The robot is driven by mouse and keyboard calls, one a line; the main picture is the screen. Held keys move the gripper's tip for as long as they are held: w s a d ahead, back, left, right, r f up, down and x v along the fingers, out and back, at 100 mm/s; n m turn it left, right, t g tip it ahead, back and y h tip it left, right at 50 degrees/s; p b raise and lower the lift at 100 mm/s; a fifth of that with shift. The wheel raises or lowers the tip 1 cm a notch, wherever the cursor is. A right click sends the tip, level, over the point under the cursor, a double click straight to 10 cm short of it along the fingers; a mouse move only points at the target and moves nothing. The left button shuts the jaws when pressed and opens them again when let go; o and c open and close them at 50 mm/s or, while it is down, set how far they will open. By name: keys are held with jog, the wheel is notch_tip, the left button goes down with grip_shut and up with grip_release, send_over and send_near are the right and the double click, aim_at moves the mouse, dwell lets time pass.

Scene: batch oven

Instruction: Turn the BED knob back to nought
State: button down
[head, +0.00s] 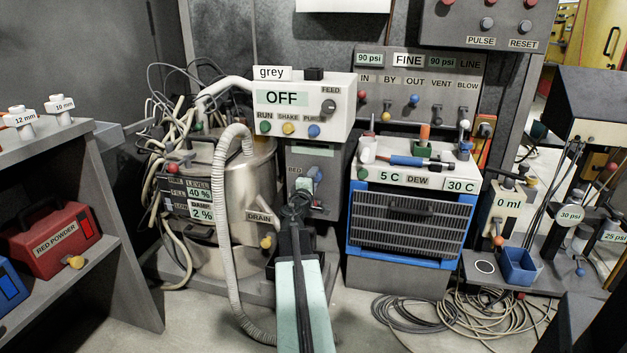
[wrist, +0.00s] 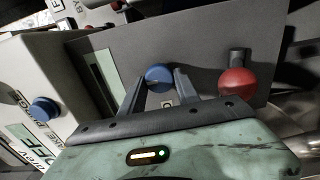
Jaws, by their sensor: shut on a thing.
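The grey panel (head: 329,160) under the grey box carries a BED label (head: 293,169) at its left. A blue knob (head: 319,174) shows on this panel, partly hidden by my gripper (head: 303,191). In the wrist view the blue knob (wrist: 158,74) is held between the two fingers of my gripper (wrist: 160,84), which is shut on it. A small white label lies partly hidden between the fingers. The knob's setting cannot be read.
A red knob (wrist: 237,82) sits right of the fingers in the wrist view. The box with the OFF display (head: 282,98) overhangs the panel. A ribbed hose (head: 226,230) and steel drum (head: 260,190) stand left; a blue-framed DEW unit (head: 354,220) stands right.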

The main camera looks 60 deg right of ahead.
jog(key=shift+d, duration=0.1)
jog(key=c, duration=0.9)
grip_release()
jog(key=shift+s+a, duration=0.1)
jog(key=shift+a, duration=0.1)
jog(key=v, duration=0.7)
jog(key=shift+a, duration=0.25)
